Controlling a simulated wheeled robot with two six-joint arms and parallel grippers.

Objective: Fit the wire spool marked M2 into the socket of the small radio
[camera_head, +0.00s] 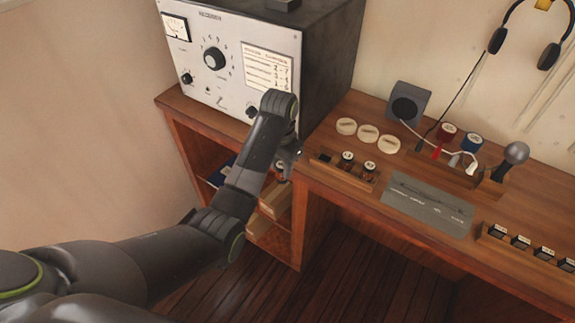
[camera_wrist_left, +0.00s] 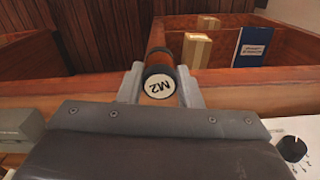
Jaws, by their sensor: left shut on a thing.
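The wire spool marked M2 (camera_wrist_left: 158,86) has a white end label and a dark rim, with copper-coloured wire behind. My left gripper (camera_wrist_left: 160,84) is shut on it, with a finger on each side. In the head view my left gripper (camera_head: 288,160) is in front of the desk edge, below the radio's right part, and the arm partly hides it. The radio (camera_head: 225,85) has a white front with a dial, knobs and a printed card. I cannot make out its socket. My right gripper is not in view.
A wooden rack (camera_head: 343,178) holds two dark-rimmed spools just right of my gripper. White discs (camera_head: 367,132), a speaker (camera_head: 408,104), red and blue spools and a grey plate (camera_head: 428,205) are on the desk. Open shelves (camera_head: 266,228) with boxes lie below.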

